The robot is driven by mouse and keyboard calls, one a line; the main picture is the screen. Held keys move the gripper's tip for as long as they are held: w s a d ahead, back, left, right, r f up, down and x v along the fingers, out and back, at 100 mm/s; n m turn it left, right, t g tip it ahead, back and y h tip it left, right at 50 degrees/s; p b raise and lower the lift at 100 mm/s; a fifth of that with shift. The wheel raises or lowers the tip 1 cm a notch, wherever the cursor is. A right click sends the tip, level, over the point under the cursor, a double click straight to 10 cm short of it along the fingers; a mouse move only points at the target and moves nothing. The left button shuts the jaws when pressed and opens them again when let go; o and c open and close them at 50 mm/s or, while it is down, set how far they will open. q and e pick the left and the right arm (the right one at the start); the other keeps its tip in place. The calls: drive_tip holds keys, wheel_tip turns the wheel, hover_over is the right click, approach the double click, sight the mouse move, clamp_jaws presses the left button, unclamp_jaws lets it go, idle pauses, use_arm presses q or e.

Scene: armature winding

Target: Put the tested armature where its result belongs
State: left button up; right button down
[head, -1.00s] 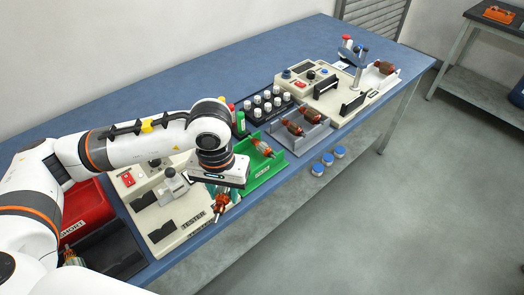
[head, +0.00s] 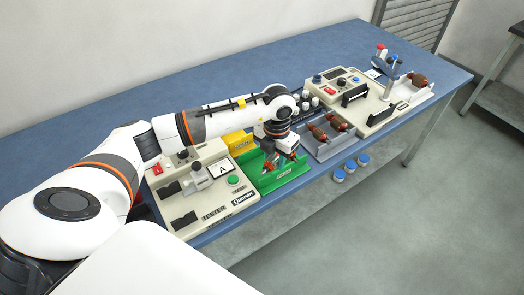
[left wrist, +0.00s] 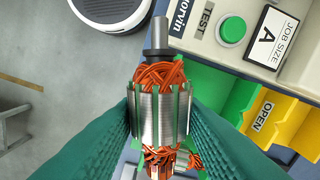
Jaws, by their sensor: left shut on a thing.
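My left gripper (head: 284,156) is over the green tray (head: 262,186) and shut on an armature. In the left wrist view the held armature (left wrist: 160,112) sits between two teal finger pads, with a steel core, orange copper windings and its shaft pointing up the picture. In the head view, copper and green parts show under the gripper; I cannot tell the held armature from one lying in the tray. The yellow tray (head: 238,142), marked OPEN in the wrist view (left wrist: 270,115), is behind the green tray. The tester (head: 208,205) stands left of it. My right gripper is not in view.
A grey tray (head: 312,148) with two dark red armatures is right of the green tray. Beyond it is a second machine (head: 370,115) with a white tray (head: 418,90). Several small cylinders (head: 318,100) stand behind. Blue-capped jars (head: 350,166) are on the lower shelf.

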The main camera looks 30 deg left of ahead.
use_arm(q)
drive_tip(key=a+f+n, duration=0.1)
drive_tip(key=n, duration=0.3)
drive_tip(key=w+a+f+n, duration=0.1)
drive_tip(key=a+n, duration=0.1)
drive_tip(key=n, duration=0.3)
drive_tip(key=w+a+f+n+p, duration=0.1)
drive_tip(key=a+n, duration=0.1)
drive_tip(key=n, duration=0.2)
drive_tip(key=shift+a+f+n, duration=0.2)
drive_tip(key=shift+f+n, duration=0.1)
drive_tip(key=shift+f, duration=0.05)
drive_tip(key=shift+a+f+n, duration=0.1)
drive_tip(key=shift+f+n, duration=0.25)
drive_tip(key=shift+n, duration=0.05)
drive_tip(key=shift+f+b, duration=0.95)
drive_tip(key=shift+f, duration=0.05)
drive_tip(key=shift+a, duration=0.1)
drive_tip(key=shift+f+b, duration=0.3)
drive_tip(key=shift+f, duration=0.2)
